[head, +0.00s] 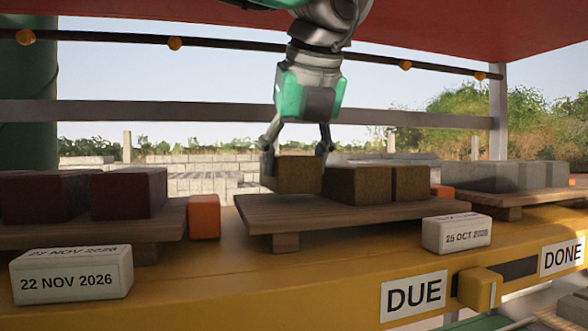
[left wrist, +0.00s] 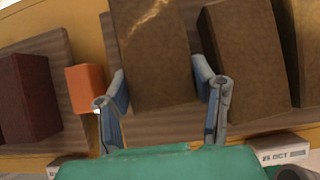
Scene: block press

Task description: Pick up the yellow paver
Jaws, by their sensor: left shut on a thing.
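Several yellow-brown pavers are at the middle wooden board (head: 330,212). My left gripper (head: 297,160) comes down from above and is shut on the leftmost paver (head: 300,176), one finger on each side. The left wrist view shows this paver (left wrist: 150,50) between the two fingers (left wrist: 162,90). Its top sits a little higher in the head view than the other pavers; I cannot tell whether it is clear of the board. Two more yellow-brown pavers (head: 358,186) (head: 411,183) stand close to its right. My right gripper is not in view.
Dark red blocks (head: 128,193) are on a board at left, grey blocks (head: 492,176) on one at right. Orange blocks (head: 204,217) stand between boards. Date blocks read 22 NOV 2026 (head: 72,277) and 25 OCT 2026 (head: 457,236). DUE (head: 413,297) and DONE (head: 563,256) signs mark the yellow front.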

